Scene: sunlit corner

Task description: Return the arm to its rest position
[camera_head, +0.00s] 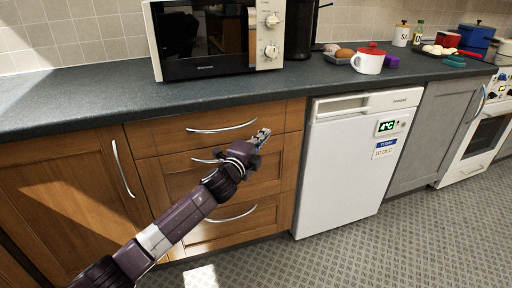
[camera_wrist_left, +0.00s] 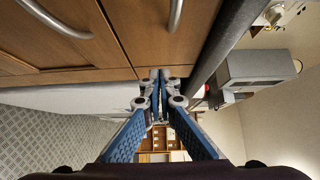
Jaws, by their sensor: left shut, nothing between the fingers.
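My left arm comes in from the lower left of the head view and reaches up toward the wooden drawers. My left gripper (camera_head: 260,136) is shut and empty, in front of the drawer unit (camera_head: 270,182), near the upper drawers. In the left wrist view the gripper's fingertips (camera_wrist_left: 160,78) meet with nothing between them. Wooden fronts and metal handles show at the top of that view. My right gripper is not in view.
A dark worktop (camera_head: 120,97) runs above the drawers, bearing a microwave (camera_head: 205,40) and a white mug (camera_head: 368,62) with a red top. A white appliance (camera_head: 345,170) with a lit display stands right of the drawers. The tiled floor (camera_head: 400,240) in front is clear.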

